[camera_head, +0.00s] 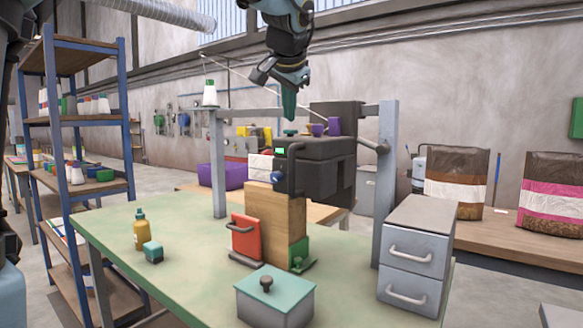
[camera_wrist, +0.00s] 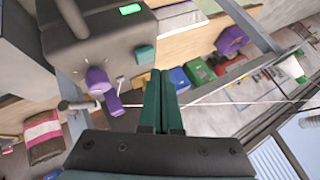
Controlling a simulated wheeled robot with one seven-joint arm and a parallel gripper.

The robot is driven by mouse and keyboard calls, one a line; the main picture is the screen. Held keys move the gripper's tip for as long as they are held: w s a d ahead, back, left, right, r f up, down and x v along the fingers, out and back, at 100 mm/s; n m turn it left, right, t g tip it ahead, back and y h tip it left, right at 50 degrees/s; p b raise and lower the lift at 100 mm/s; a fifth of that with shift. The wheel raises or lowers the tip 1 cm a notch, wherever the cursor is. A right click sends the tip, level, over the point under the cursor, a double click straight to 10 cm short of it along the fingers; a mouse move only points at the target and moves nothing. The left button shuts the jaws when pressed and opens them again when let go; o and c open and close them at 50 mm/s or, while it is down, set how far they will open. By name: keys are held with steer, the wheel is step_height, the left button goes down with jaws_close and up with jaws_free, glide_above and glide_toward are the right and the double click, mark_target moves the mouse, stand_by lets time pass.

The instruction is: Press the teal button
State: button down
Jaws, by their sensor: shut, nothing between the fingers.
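The dark grey bagging machine (camera_head: 315,165) stands on a wooden block above the green table. A small teal piece that looks like the teal button (camera_head: 290,132) sits at its top edge. In the wrist view the teal button (camera_wrist: 145,54) shows at the edge of the machine housing (camera_wrist: 85,45), near a lit green display (camera_wrist: 130,9) and a purple knob (camera_wrist: 97,80). My gripper (camera_head: 289,115) points down above the button, with a small gap in the head view. Its teal fingers (camera_wrist: 163,75) are shut and empty, and their tips appear close beside the button in the wrist view.
A grey frame post (camera_head: 388,180) and a rail stand beside the machine. On the table (camera_head: 190,225) are a yellow bottle (camera_head: 141,230), a teal-lidded box (camera_head: 275,298) and a grey drawer unit (camera_head: 415,255). A shelf rack (camera_head: 60,130) stands at left.

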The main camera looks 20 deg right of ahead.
stand_by(0.5)
steer(key=shift+f+b, duration=0.35)
steer(key=shift+f, duration=0.1)
steer(key=shift+f+b, duration=0.4)
steer(key=shift+f, duration=0.1)
stand_by(0.6)
steer(key=shift+r, duration=0.1)
steer(key=shift+r+p, duration=0.8)
steer(key=shift+r, duration=0.05)
step_height(320, 180, up, 6)
steer(key=p, duration=0.5)
stand_by(0.4)
